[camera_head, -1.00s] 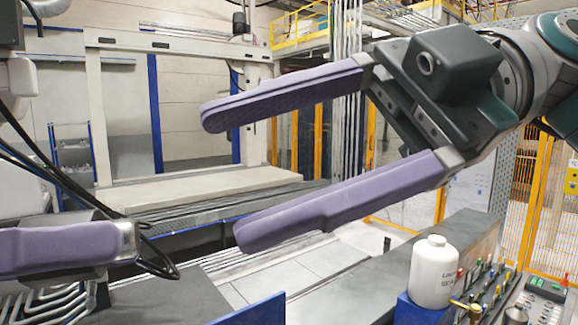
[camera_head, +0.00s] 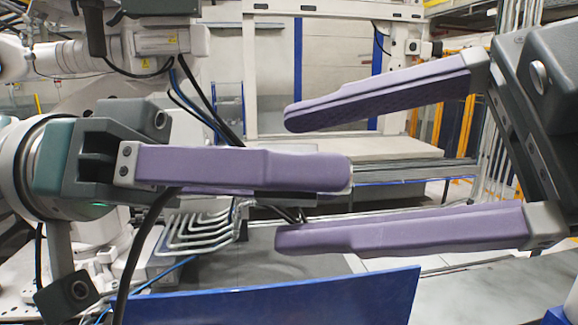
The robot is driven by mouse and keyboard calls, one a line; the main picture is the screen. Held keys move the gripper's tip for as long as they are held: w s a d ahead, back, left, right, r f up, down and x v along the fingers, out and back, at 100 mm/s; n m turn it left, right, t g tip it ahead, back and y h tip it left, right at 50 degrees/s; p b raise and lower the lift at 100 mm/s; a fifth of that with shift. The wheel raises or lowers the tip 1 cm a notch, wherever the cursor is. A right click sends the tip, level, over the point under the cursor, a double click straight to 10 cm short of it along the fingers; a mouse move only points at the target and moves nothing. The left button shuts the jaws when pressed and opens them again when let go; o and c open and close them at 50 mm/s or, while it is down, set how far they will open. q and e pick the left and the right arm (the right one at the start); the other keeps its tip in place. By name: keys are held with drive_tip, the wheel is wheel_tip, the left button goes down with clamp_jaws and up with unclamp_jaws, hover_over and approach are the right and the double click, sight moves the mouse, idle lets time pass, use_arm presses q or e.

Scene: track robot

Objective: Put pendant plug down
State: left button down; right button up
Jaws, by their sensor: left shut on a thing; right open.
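My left gripper (camera_head: 346,176) comes in from the left, its purple finger level. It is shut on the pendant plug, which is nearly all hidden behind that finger. Only a thin pale edge of the plug (camera_head: 351,180) shows past the fingertip, and dark cable bits (camera_head: 292,214) show just below the finger. My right gripper (camera_head: 284,177) reaches in from the right. Its two purple fingers are wide apart, one above and one below the left fingertip, with no object visible between them except the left gripper's end in the picture.
A blue panel (camera_head: 290,300) crosses the bottom front. Bent metal pipes (camera_head: 200,232) lie below my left gripper. A black cable (camera_head: 145,245) hangs at the left. A white robot arm (camera_head: 150,85) and a large pale machine frame (camera_head: 300,22) stand behind.

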drive_tip(key=shift+x, duration=1.4)
drive_tip(key=shift+c, duration=0.3)
clamp_jaws()
drive_tip(key=shift+o, duration=0.3)
unclamp_jaws()
drive_tip(key=v, duration=1.2)
